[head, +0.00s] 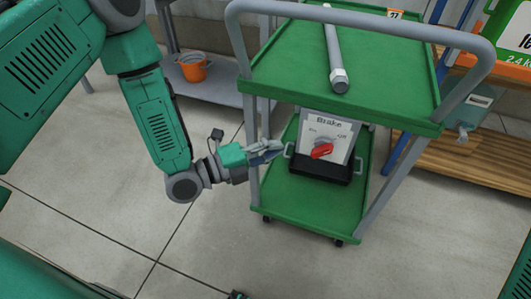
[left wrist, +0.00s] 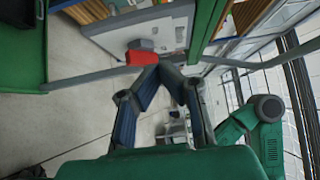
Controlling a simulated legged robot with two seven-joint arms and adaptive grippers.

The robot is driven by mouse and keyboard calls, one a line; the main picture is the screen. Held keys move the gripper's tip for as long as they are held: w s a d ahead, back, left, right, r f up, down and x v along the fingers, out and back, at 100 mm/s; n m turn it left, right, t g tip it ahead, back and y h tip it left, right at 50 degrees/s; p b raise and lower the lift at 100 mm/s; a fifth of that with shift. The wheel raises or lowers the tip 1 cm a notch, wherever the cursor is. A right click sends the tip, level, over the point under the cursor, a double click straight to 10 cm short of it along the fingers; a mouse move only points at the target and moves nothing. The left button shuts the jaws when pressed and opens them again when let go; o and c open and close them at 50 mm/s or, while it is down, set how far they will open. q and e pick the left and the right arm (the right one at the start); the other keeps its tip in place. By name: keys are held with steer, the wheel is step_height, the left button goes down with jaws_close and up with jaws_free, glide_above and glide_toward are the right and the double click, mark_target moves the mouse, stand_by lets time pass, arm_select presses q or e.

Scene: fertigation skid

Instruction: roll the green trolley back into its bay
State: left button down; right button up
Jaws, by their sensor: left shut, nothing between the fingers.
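The green trolley (head: 306,210) stands upright on its castors, with two green decks and a grey tubular frame and handle (head: 360,14). On its lower deck is a white-faced box labelled Brake (head: 341,136) with a red knob (head: 322,150) between On and Off marks. The red knob also shows in the left wrist view (left wrist: 141,56). My right gripper is not seen.
A grey pipe (head: 334,50) lies on the top deck. A grey shelf with an orange bucket (head: 194,66) stands at left. A wooden shelf (head: 455,166) with blue posts stands close at right. The tiled floor in front is mostly clear.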

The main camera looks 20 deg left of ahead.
mark_target(305, 127)
arm_select(q)
steer(key=w+d, duration=0.1)
steer(key=w, duration=0.1)
steer(key=w+d+b, duration=0.1)
steer(key=w, duration=0.1)
steer(key=w+d, duration=0.1)
steer(key=w, duration=0.1)
steer(key=shift+d+b, duration=0.3)
steer(key=shift+b, duration=0.05)
steer(key=shift+w+d, duration=0.1)
steer(key=shift+w, duration=0.4)
steer(key=shift+a, duration=0.5)
